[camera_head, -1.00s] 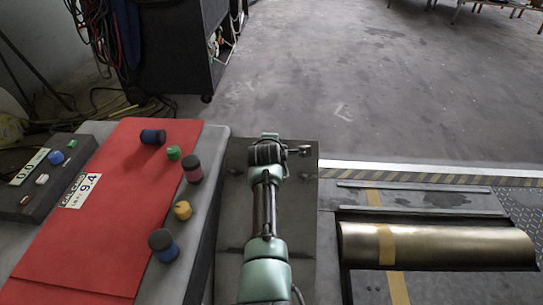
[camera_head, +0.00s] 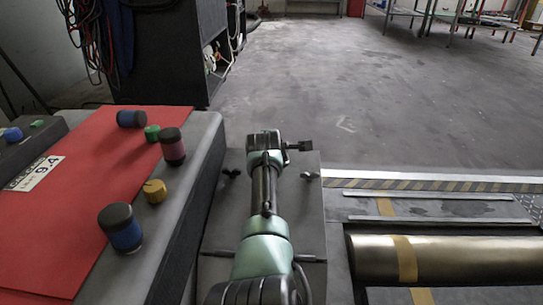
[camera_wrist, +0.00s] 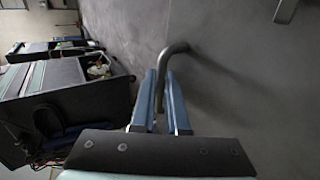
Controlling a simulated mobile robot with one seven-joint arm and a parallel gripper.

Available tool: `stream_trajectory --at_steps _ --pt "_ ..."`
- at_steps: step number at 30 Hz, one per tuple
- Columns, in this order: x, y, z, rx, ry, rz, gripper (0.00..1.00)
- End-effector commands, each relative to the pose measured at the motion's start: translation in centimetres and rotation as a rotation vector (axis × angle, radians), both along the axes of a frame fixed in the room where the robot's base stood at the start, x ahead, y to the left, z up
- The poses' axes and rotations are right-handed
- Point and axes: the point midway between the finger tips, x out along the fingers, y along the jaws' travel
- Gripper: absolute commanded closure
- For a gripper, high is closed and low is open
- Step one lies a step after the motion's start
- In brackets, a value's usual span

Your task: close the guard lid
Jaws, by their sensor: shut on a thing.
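A flat dark grey panel (camera_head: 301,215), which looks like the guard lid, lies beneath my arm in the head view, between the red-topped bench and the roller. Its hinge and how far it stands open cannot be told. My gripper (camera_head: 304,147) is over the panel's far end. In the wrist view, the blue fingers of my gripper (camera_wrist: 161,76) are shut on a bent grey bar handle (camera_wrist: 175,49). The handle curves up and right from between the fingertips. What it joins to is hidden.
A black cabinet (camera_head: 165,55) stands behind.

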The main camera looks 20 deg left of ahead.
Motion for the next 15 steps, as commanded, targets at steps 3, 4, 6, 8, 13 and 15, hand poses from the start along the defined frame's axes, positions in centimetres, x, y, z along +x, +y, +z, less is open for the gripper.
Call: stream_trajectory --at_steps 3,4,6,8,13,15 --pt "-0.02 0.04 -1.18 -0.003 0.007 0.001 1.0" --pt "0.0 0.04 -1.24 -0.003 0.008 0.001 1.0" --pt "0.02 0.05 -1.33 -0.003 0.008 0.001 1.0" --pt "0.04 0.05 -1.38 -0.004 0.009 0.001 1.0" --pt "0.03 0.06 -1.41 -0.004 0.011 0.001 1.0" --pt "0.01 0.07 -1.41 -0.004 0.011 0.001 1.0"
